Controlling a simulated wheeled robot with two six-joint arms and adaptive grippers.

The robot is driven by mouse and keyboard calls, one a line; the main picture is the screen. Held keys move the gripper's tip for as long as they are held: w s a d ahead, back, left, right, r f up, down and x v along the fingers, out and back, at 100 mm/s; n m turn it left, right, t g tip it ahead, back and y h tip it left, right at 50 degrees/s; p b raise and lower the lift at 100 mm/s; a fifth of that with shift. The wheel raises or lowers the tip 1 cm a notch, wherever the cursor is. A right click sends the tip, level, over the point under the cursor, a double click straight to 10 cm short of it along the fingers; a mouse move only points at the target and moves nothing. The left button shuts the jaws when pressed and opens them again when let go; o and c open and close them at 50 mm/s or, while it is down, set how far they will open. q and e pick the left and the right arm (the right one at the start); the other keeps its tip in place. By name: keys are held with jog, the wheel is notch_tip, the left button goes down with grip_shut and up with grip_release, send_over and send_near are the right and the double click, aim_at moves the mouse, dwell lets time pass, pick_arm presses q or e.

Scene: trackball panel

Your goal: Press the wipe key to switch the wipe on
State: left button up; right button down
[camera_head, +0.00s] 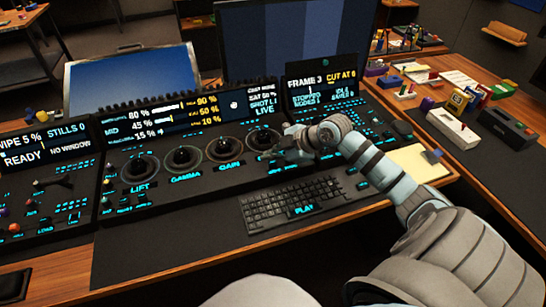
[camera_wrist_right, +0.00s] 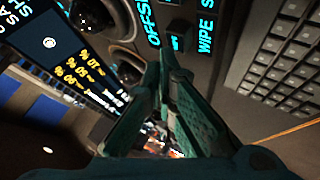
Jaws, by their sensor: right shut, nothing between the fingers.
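The control panel (camera_head: 215,178) has a row of black trackballs, with LIFT, GAMMA and GAIN labels legible. My right gripper (camera_head: 298,140) is shut and empty, low over the panel at the right end of this row. In the right wrist view its closed fingertips (camera_wrist_right: 166,58) point at the panel beside a cyan-lit key (camera_wrist_right: 176,43). A cyan label starting with WIPE (camera_wrist_right: 206,34) is just right of that key, and an OFFS label is at its upper left. I cannot tell whether the fingertips touch the key. In the head view the gripper hides this spot. My left gripper is out of view.
A black keyboard (camera_head: 293,203) lies in front of the panel. The left screen (camera_head: 46,143) reads WIPE 5 %, STILLS 0, READY and NO WINDOW. A right-hand screen (camera_head: 322,90) reads FRAME 3 and CUT AT 6. A yellow pad (camera_head: 418,163) and several small objects lie to the right.

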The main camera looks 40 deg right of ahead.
aim_at(272, 164)
jog(key=shift+r, duration=0.3)
notch_tip(272, 164, up, 5)
jog(key=p, duration=0.5)
jog(key=shift+f, duration=0.1)
dwell(0.6)
